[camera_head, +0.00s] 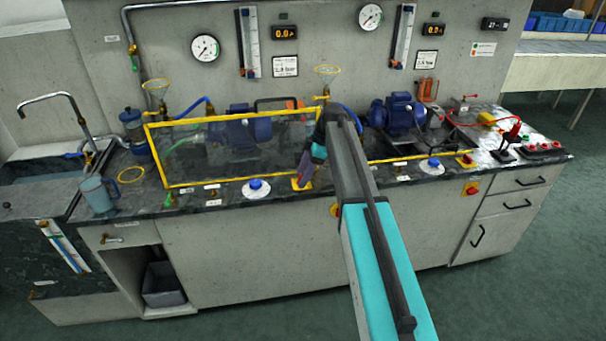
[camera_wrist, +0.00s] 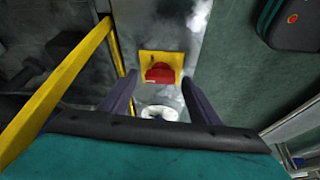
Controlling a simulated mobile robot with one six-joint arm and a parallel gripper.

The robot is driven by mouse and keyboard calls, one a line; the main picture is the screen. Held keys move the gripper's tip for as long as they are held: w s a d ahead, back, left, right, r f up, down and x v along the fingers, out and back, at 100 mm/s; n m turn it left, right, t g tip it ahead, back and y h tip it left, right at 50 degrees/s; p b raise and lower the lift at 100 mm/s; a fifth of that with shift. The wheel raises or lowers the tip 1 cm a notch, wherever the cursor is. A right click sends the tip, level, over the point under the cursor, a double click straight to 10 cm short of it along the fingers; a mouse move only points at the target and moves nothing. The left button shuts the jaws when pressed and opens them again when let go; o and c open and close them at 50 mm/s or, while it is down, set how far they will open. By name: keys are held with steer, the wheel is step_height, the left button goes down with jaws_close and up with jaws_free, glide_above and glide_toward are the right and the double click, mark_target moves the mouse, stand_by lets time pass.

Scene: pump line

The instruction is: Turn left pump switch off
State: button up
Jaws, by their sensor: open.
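The left pump switch shows in the wrist view as a red knob (camera_wrist: 160,73) on a yellow plate (camera_wrist: 148,57). In the head view its yellow plate (camera_head: 301,185) lies at the front of the bench top, and my gripper hides the knob. My gripper (camera_head: 306,172) points down over this plate. In the wrist view my gripper (camera_wrist: 160,80) is open, with one dark finger on each side of the line to the red knob. Nothing is held. I cannot tell whether the fingers touch the knob. The left pump (camera_head: 240,131) is blue and stands behind.
A yellow frame (camera_head: 240,182) surrounds the left pump and passes close left of my gripper. A blue-capped knob (camera_head: 256,188) sits left of the switch. A second yellow-plated switch (camera_head: 466,160) is by the right pump (camera_head: 398,113). A blue mug (camera_head: 97,195) stands far left.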

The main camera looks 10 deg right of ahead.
steer(key=shift+r, duration=0.1)
steer(key=b+v, duration=0.2)
steer(key=v, duration=1.1)
steer(key=shift+r, duration=0.35)
